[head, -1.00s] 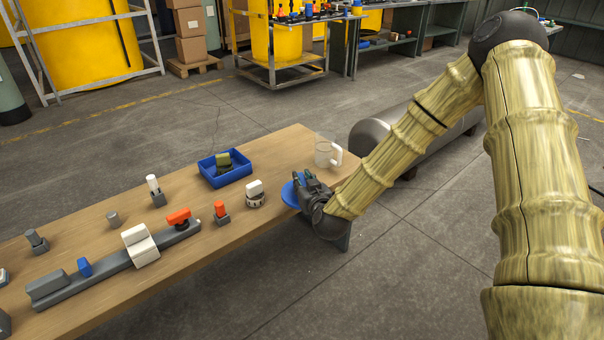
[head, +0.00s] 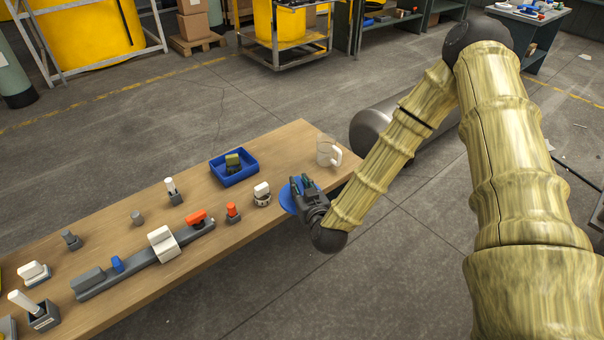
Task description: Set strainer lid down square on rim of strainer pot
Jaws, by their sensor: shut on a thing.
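A round blue disc (head: 287,198), which I take to be the strainer lid, shows at my gripper by the table's front right edge. My dark gripper (head: 303,187) covers its right part. The fingers are close together on it, but the exact contact is hidden. A clear pot with a white handle (head: 327,153) stands upright on the table just behind and right of the gripper, apart from the disc. It may be the strainer pot; I cannot tell for sure. Whether anything stands under the disc is hidden.
Left of the gripper is a white-topped round fitting (head: 262,194). A blue tray (head: 234,168) with a green and yellow item stands behind. A grey rail (head: 140,264) with white, blue and red parts lies on the wooden table (head: 292,140). A grey tank (head: 372,128) lies beyond the right end.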

